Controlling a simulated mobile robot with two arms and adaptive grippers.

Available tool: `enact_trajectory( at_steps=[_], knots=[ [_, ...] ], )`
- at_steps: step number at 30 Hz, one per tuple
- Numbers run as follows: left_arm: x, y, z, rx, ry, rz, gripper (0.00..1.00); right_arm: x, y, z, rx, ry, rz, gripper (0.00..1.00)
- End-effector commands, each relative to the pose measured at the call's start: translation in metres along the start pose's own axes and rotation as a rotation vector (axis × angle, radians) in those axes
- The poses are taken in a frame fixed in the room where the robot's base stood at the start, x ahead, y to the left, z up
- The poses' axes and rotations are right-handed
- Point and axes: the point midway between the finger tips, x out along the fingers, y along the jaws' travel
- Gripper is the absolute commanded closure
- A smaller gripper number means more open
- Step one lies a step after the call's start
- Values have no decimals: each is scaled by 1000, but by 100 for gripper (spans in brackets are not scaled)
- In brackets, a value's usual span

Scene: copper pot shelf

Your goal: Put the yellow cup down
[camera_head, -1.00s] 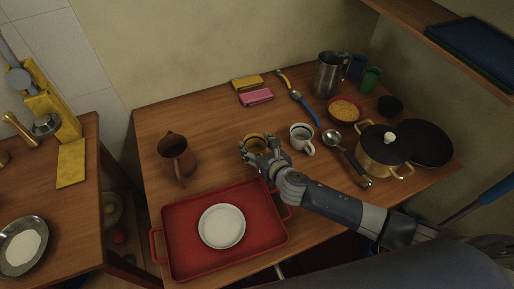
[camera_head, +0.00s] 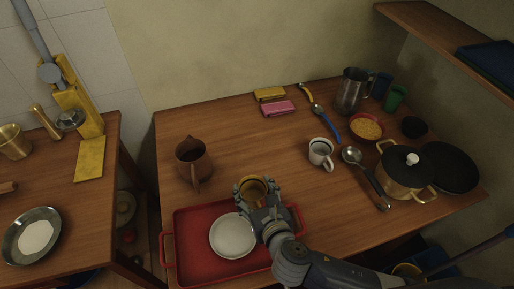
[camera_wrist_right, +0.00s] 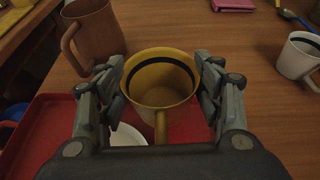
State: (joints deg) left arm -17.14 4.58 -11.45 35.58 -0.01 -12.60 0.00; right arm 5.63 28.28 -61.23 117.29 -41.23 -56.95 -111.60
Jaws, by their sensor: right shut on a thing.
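The yellow cup (camera_head: 253,189) is between the fingers of my right gripper (camera_head: 252,194), which is shut on it. In the right wrist view the cup (camera_wrist_right: 161,84) is upright, with a dark band inside its rim and its handle toward my palm. Fingers of the right gripper (camera_wrist_right: 160,90) press on both its sides. My left gripper is not in view.
A brown pitcher (camera_head: 192,161) stands behind the tray. A white mug (camera_head: 320,154), a ladle (camera_head: 363,175) and a lidded pot (camera_head: 405,170) stand to the right. The table's middle is clear.

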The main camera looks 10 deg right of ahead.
Motion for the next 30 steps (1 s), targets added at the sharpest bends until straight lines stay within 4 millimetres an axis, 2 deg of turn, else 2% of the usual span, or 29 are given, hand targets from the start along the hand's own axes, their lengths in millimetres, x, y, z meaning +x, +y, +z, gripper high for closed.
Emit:
enact_trajectory(
  at_steps=[7, 10, 12, 17, 21, 25, 30],
  knots=[
    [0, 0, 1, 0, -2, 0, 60, -4, 2, 4, 5, -3, -8, 66],
    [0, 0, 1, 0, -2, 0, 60, -8, -2, 19, 22, -5, -39, 66],
    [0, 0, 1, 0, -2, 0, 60, -13, -8, 37, 45, -6, -82, 66],
    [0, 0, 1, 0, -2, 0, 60, -36, -40, 84, 116, -4, -241, 66],
    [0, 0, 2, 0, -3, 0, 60, -69, -81, 113, 190, -1, -420, 66],
    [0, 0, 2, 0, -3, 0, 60, -99, -115, 122, 243, 2, -564, 66],
    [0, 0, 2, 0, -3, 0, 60, -122, -137, 122, 277, 2, -663, 66]
  ],
)
